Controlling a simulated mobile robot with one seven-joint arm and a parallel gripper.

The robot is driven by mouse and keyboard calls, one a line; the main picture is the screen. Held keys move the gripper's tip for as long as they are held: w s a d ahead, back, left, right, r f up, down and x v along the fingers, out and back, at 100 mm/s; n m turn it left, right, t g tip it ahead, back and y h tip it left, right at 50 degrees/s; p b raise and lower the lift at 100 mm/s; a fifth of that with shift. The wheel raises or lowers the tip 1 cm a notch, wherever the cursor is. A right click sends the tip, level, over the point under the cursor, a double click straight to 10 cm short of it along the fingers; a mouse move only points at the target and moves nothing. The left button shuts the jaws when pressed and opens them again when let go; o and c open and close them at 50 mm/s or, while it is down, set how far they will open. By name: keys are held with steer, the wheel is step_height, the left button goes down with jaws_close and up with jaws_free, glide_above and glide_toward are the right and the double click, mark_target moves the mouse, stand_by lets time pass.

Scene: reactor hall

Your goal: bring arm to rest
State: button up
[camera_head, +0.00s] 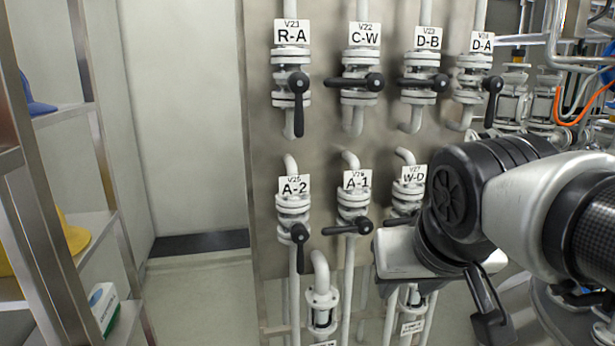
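My arm reaches in from the right edge, in front of the lower right of the valve panel (262,130). My gripper (492,322) hangs below the wrist and points down. One dark finger shows clearly; the other is not distinguishable, so its opening cannot be read. No held object is visible. The gripper appears right of the W-D valve (405,196), whose right part and handle end my wrist hides. The A-1 valve (353,204) has a horizontal handle. The A-2 valve (292,205) has its handle hanging down, slightly tilted.
Upper valves R-A (290,62) and D-A (473,66) have handles down; C-W (361,65) and D-B (427,65) have horizontal ones. A shelf rack (60,215) stands left. Pipes and an orange cable (560,108) crowd the right. Floor (200,295) between rack and panel is clear.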

steer(key=s+f+g, duration=0.1)
steer(key=s+f, duration=0.5)
step_height(320, 180, up, 26)
steer(key=p, duration=2.6)
steer(key=shift+s, duration=0.25)
